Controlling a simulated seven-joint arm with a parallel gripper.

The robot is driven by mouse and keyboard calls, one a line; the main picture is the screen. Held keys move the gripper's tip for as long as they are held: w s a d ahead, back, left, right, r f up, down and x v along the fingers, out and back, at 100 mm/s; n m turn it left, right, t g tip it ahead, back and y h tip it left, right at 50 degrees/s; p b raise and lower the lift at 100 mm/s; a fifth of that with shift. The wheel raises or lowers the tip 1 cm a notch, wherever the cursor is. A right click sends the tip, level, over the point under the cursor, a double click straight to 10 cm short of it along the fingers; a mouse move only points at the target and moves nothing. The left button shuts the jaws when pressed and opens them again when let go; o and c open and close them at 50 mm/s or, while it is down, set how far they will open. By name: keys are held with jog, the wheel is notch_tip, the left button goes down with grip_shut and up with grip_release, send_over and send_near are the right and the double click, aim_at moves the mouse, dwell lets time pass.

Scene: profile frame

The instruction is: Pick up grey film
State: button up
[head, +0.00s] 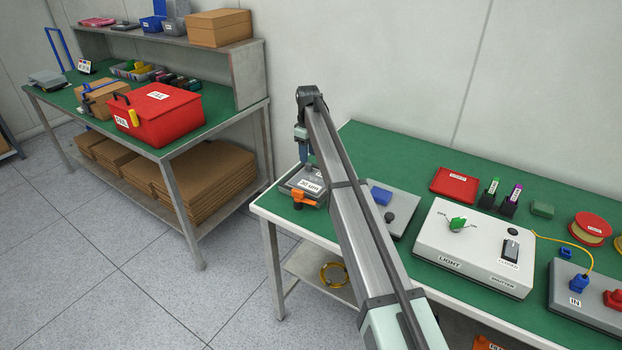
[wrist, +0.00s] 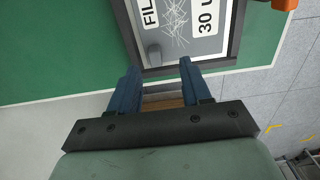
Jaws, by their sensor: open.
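A light grey plate, which looks like the grey film (wrist: 184,43), has cut-off labels reading "FIL" and "30 u" and scratch-like lines. It lies in a dark-rimmed case (wrist: 232,45). A small darker grey tab (wrist: 154,53) stands on its near edge. My gripper (wrist: 158,69) is open, with blue fingers either side of the tab's line and nothing between them. In the head view, my gripper (head: 304,160) points down over the grey case marked "30" (head: 308,185) at the table's left corner. My arm and gripper hide part of that case there.
An orange clamp (head: 304,198) sits at the case's front, near the green table's edge (head: 262,209). A white switch box (head: 470,250) stands farther right. Floor lies beyond the left edge.

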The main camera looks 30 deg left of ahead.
aim_at(310, 164)
jog(key=shift+w+f, duration=0.2)
jog(key=shift+f, duration=1.15)
jog(key=shift+w+f, duration=0.15)
jog(key=shift+f, duration=1.2)
jog(key=shift+c, duration=0.4)
grip_shut()
